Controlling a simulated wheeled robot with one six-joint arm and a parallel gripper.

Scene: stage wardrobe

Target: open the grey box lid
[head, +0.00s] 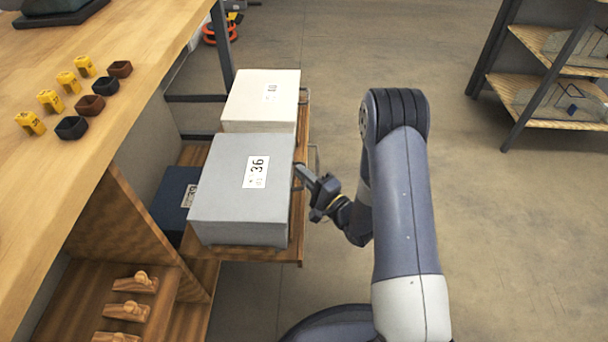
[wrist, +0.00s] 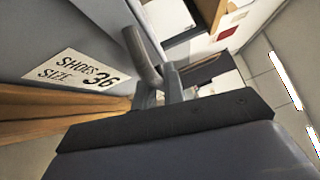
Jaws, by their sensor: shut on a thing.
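The grey box (head: 225,205) sits on a wooden shelf board, with its lid (head: 222,165) lying closed on top. A white label with 36 (head: 257,172) is on it, and the label reads "SHOES SIZE 36" in the wrist view (wrist: 80,68). A grey handle (wrist: 143,58) sticks out of the box; in the head view it is at the box's right side, partly hidden by the fingers. My gripper (head: 303,175) is at that side, shut on the handle. In the wrist view my gripper (wrist: 165,75) shows close against the handle.
A cream box (head: 262,95) stands right behind the grey box, and a dark blue box (head: 175,198) is to its left. A wooden counter (head: 95,110) with yellow tags and small dark trays is at left. Open floor (head: 480,210) lies to the right.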

